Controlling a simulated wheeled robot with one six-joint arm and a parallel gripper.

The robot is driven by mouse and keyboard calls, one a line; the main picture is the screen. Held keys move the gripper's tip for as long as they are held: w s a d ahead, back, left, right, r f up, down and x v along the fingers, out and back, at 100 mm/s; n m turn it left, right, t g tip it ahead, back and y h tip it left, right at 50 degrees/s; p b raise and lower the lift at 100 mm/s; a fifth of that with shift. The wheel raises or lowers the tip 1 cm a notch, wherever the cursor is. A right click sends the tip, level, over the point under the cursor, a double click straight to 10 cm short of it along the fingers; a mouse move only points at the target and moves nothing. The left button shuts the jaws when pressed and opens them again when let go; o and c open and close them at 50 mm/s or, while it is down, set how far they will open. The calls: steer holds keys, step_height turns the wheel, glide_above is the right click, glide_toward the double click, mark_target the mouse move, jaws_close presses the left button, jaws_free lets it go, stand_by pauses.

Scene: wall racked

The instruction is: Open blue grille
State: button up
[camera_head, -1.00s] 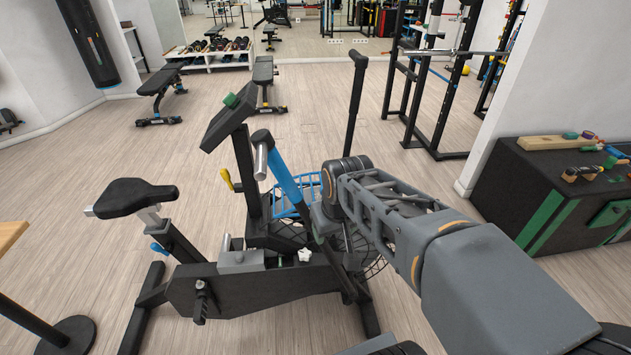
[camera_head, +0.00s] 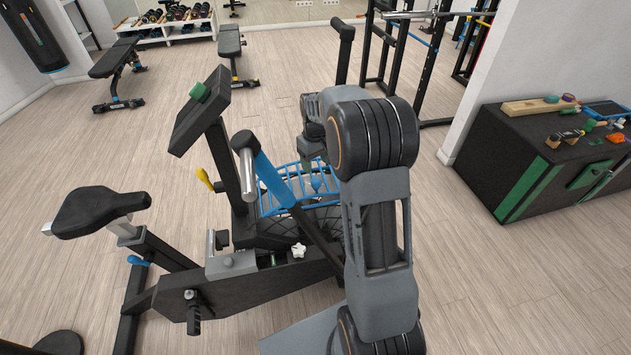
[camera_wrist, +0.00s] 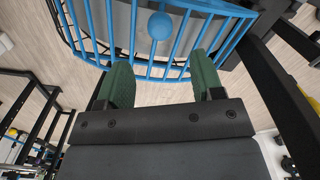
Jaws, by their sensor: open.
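The blue grille (camera_head: 281,193) sits on the front wheel housing of the exercise bike, behind its slanted blue bar. In the wrist view the grille (camera_wrist: 100,62) curves across the top, with a round blue knob (camera_wrist: 160,25) on it. My gripper (camera_wrist: 160,76) is open, its two green fingers apart with nothing between them. The fingers point at the grille's lower bars and seem close to them; whether they touch, I cannot tell. The knob lies beyond the fingertips, roughly centred between them. In the head view my arm hides part of the grille and most of the gripper.
The exercise bike (camera_head: 240,285) has a black seat, a tilted console and handlebars close to my arm. A dark cabinet (camera_head: 525,165) with small items stands at the right. Benches and racks stand farther back. Open wooden floor lies right of the bike.

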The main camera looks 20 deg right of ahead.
mark_target(316, 180)
step_height(316, 180, down, 9)
steer(key=shift+f, duration=0.15)
stand_by(0.4)
jaws_close()
stand_by(0.5)
